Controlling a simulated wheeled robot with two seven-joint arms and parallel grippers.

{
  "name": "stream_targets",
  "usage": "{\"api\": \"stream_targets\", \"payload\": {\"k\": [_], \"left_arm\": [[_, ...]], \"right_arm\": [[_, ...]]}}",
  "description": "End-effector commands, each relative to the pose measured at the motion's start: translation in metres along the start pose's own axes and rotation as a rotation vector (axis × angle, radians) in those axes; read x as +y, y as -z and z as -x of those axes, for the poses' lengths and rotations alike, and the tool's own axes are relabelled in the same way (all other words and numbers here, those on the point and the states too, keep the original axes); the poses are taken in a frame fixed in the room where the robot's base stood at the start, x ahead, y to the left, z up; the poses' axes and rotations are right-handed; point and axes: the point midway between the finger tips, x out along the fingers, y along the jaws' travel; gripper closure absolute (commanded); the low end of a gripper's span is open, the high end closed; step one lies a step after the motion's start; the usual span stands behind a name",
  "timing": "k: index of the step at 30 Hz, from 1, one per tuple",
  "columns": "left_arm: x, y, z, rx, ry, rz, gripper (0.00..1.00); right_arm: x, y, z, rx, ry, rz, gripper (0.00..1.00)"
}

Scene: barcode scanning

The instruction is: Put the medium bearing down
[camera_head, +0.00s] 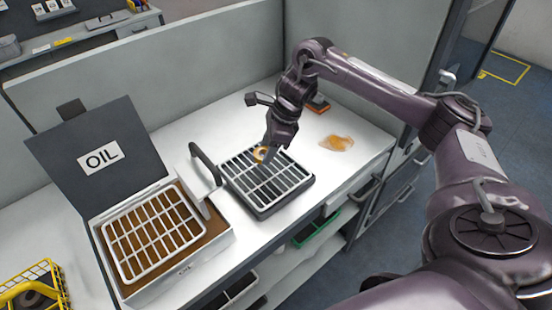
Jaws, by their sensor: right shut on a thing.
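My right gripper (264,155) reaches down from the upper right, over the back part of a black tray with a slatted metal grate (266,187). It is shut on a small golden ring, the medium bearing (258,153), which shows at the fingertips. The bearing is at or just above the grate; I cannot tell whether it touches the slats. The fingers hide part of it. My left gripper is not in view.
An open box labelled OIL (182,259), with brown oil and a white wire basket (152,236), stands left of the tray. A yellow basket (35,287) is at lower left. An amber puddle (337,143) lies on the white bench (335,174) at right.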

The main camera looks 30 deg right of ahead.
Motion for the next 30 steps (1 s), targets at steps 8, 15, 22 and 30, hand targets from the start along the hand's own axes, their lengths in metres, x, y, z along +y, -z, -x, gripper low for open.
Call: {"api": "stream_targets", "payload": {"k": [8,15,22,30], "left_arm": [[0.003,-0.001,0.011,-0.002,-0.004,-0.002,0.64],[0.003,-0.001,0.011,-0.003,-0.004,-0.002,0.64],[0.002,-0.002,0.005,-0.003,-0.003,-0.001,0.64],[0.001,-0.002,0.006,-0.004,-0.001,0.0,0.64]], "right_arm": [[0.001,0.014,-0.033,0.001,-0.003,-0.001,0.8],[0.0,0.016,-0.04,0.0,0.001,0.001,0.8],[0.0,0.018,-0.044,0.0,0.0,0.001,0.8],[0.001,0.018,-0.044,0.0,0.0,0.0,0.32]]}}
